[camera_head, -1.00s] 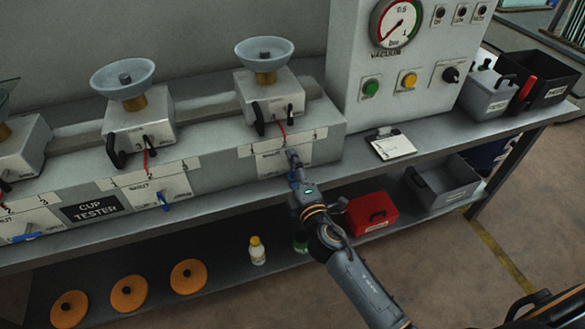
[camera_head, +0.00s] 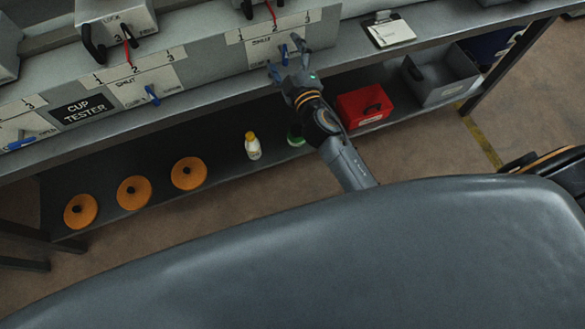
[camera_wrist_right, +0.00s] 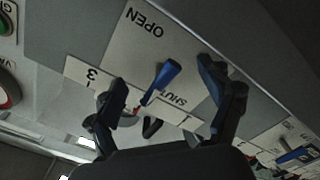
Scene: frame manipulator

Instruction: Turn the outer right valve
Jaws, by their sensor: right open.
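The outer right valve is a blue lever (camera_head: 284,55) on the white SHUT/OPEN plate at the right end of the cup tester. In the right wrist view, the blue lever (camera_wrist_right: 161,82) stands out from the plate, near the SHUT label, with OPEN farther up. My right gripper (camera_head: 285,58) is open in front of the plate, one finger on each side of the lever. In the wrist view, its fingertips (camera_wrist_right: 163,80) appear apart from the lever; contact cannot be told. My left gripper is out of view.
The middle valve (camera_head: 152,95) and left valve (camera_head: 20,143) sit along the same panel. A clipboard (camera_head: 390,32) lies on the bench. Below are a red box (camera_head: 364,105), grey bin (camera_head: 440,75), white bottle (camera_head: 252,146) and orange discs (camera_head: 133,191).

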